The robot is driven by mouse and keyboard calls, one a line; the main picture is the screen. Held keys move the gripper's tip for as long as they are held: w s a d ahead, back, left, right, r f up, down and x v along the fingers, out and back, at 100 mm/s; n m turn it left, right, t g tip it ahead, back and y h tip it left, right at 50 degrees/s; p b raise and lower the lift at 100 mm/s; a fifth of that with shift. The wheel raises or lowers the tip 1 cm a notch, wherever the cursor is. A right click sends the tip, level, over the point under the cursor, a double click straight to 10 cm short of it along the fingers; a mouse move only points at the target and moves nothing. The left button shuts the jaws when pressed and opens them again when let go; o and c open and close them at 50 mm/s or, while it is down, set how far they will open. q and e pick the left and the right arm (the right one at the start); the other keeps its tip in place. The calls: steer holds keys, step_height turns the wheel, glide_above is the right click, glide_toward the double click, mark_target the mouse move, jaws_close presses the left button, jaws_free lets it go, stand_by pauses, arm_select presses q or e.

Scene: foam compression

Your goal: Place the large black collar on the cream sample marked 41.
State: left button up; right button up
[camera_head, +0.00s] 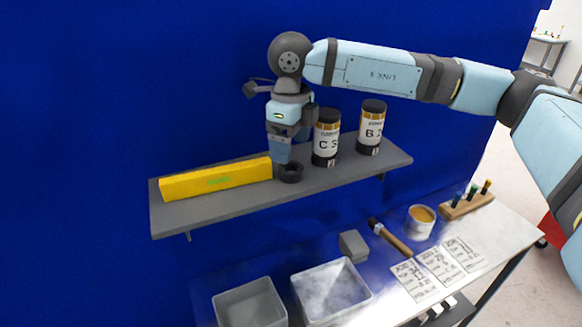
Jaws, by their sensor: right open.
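A black ring-shaped collar (290,173) lies flat on the grey shelf (330,181), just right of a long yellow block. My right gripper (280,157) points down at the shelf, with its fingertips just above and behind the collar's left side. It is open; whether a finger touches the collar cannot be told. I cannot make out a cream sample marked 41 in this view. My left gripper is not in view.
The yellow block (216,180) fills the shelf's left part. Two labelled canisters, C (326,137) and B (371,127), stand close on the right. Below, a bench holds two grey bins (250,303) (331,291), a grey block (353,246), a brush (391,237), a cup (420,222) and printed cards (437,265).

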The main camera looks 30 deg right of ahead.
mark_target(293, 165)
steer(key=shift+f, duration=0.3)
steer(key=f, duration=0.1)
steer(key=f+p, duration=0.1)
steer(key=f, duration=0.1)
steer(key=f+p, duration=0.1)
steer(key=f, duration=0.1)
steer(key=shift+d, duration=0.3)
steer(key=shift+f, duration=0.15)
